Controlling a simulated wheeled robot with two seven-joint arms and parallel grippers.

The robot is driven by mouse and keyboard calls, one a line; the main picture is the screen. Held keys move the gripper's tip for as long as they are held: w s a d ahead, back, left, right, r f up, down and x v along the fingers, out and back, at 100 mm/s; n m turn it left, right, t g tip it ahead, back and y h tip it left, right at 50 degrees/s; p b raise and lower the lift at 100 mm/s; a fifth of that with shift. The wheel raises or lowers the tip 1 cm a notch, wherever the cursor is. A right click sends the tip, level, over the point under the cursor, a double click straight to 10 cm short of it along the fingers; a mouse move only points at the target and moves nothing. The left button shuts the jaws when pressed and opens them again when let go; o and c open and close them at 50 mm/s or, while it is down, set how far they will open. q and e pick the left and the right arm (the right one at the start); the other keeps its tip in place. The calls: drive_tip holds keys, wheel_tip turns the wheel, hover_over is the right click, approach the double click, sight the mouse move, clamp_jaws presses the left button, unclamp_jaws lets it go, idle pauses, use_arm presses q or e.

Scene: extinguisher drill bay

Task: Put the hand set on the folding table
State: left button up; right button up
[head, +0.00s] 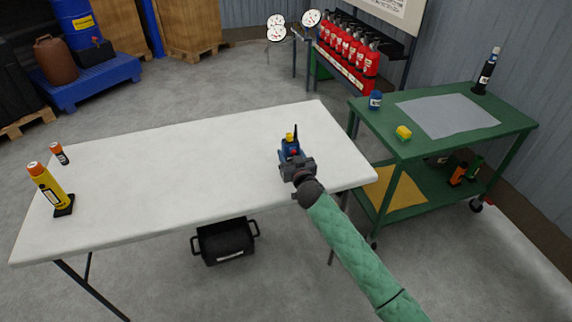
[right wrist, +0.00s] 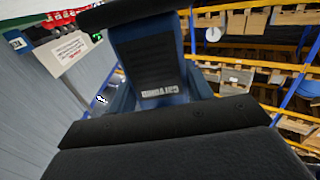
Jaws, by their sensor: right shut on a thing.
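The hand set (head: 290,147) is blue with a yellow part, a red spot and a black antenna pointing up. My right gripper (head: 296,166) is shut on it, over the right part of the white folding table (head: 180,175). I cannot tell whether its base touches the tabletop. In the right wrist view the hand set (right wrist: 147,66) stands between the dark jaws, showing a black ribbed panel and a label. The gripper hides its lower part in the head view. My left gripper is not in view.
A green cart (head: 430,146) with bottles and a grey mat stands at right. A black crate (head: 225,240) is below the table. The table's middle is clear.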

drive_tip(key=shift+s+a+f, duration=0.3)
drive_tip(key=shift+a+f, duration=0.05)
drive_tip(key=shift+a, duration=0.3)
drive_tip(key=shift+a+f+p, duration=0.1)
drive_tip(key=shift+f+p, duration=0.35)
drive_tip(key=shift+f, duration=1.65)
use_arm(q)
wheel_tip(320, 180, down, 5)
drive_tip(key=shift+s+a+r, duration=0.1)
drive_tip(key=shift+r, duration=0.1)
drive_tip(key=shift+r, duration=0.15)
use_arm(e)
drive_tip(key=shift+f, duration=0.1)
drive_tip(key=o, duration=1.3)
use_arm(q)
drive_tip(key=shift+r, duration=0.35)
